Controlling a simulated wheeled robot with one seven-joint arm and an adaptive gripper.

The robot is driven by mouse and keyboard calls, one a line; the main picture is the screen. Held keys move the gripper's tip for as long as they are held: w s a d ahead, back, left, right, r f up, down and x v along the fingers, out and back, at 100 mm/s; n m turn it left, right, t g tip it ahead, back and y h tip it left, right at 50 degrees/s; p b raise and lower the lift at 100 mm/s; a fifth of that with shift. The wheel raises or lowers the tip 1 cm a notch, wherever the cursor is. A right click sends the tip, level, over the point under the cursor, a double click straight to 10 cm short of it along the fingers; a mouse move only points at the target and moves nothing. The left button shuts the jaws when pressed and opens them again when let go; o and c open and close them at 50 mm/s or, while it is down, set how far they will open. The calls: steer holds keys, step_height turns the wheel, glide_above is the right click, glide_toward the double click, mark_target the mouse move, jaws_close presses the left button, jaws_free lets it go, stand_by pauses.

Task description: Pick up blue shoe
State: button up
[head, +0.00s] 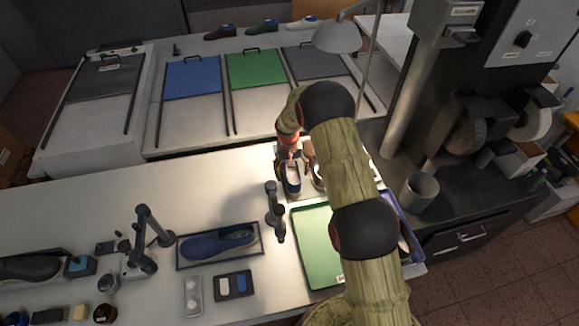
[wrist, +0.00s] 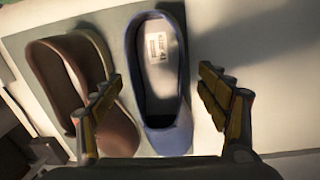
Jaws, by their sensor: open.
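A blue shoe (wrist: 172,138) with a pale, labelled insole lies between the two fingers of my gripper (wrist: 160,110) in the wrist view. The fingers are open, one on each side of the shoe, with gaps on both sides. A brown shoe (wrist: 112,132) stands close to its left, behind the left finger. In the head view my gripper (head: 296,158) reaches down over the blue shoe (head: 292,188) at the far part of the near table; the arm hides part of this area. Another blue shoe (head: 218,243) lies in a shallow dark tray (head: 192,266).
A green tray (head: 315,245) lies near my arm. A dark jointed stand (head: 273,205) rises left of the gripper. A lamp (head: 338,37) hangs beyond, and a grey cup (head: 420,190) stands right. The table's left middle is clear.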

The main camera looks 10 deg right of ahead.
steer(key=shift+f, duration=0.95)
steer(key=shift+d, duration=0.1)
steer(key=c, duration=0.4)
steer(key=c, duration=1.1)
steer(key=shift+c, duration=0.6)
